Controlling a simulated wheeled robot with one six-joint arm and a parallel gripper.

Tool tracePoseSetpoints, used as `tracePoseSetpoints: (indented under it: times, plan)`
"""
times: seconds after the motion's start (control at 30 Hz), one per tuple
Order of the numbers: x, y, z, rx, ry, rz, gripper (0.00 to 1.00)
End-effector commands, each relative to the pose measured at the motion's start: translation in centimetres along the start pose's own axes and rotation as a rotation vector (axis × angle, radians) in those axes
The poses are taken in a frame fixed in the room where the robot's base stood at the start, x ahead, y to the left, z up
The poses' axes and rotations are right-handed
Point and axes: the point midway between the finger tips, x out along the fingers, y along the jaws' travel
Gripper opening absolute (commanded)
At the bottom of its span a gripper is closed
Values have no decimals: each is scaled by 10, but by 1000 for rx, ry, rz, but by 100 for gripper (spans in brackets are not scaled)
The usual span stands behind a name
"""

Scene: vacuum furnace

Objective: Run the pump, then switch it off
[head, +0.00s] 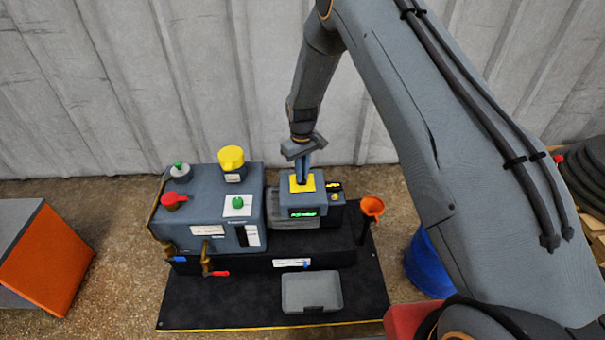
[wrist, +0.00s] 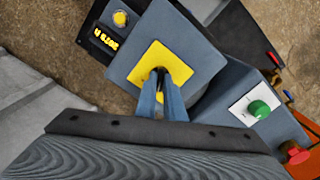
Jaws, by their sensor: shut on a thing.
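The pump unit is a grey machine (head: 226,239) on a black base, with a smaller grey control box (head: 303,200) at its right. A yellow plate (head: 293,187) lies on the box's top, and a green lit display is on its front. My gripper (head: 301,180) points down onto this plate. In the wrist view, my gripper (wrist: 160,76) has its blue fingers together at the middle of the yellow plate (wrist: 181,62). It is shut on a small dark switch there, mostly hidden by the fingers. The switch's position cannot be told.
A yellow-lit display (wrist: 103,39) sits beside the box. A grey tray (head: 312,306) lies in front.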

Motion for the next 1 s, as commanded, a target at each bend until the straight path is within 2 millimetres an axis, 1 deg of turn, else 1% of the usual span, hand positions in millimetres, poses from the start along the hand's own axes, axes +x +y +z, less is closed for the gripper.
tracePoseSetpoints:
  times: [0.27, 0.3, 0.4, 0.73, 0.87, 1.0]
  plan:
    - [0, 0, 0, -3, 0, 0, 0]
    - [0, 0, 0, -3, 0, 0, 12]
    - [0, 0, 0, -2, 0, 0, 27]
    - [-3, 0, 0, -1, 1, 1, 27]
    - [-17, 0, -1, -1, 3, 1, 27]
    - [-41, 0, -1, -1, 2, 1, 27]
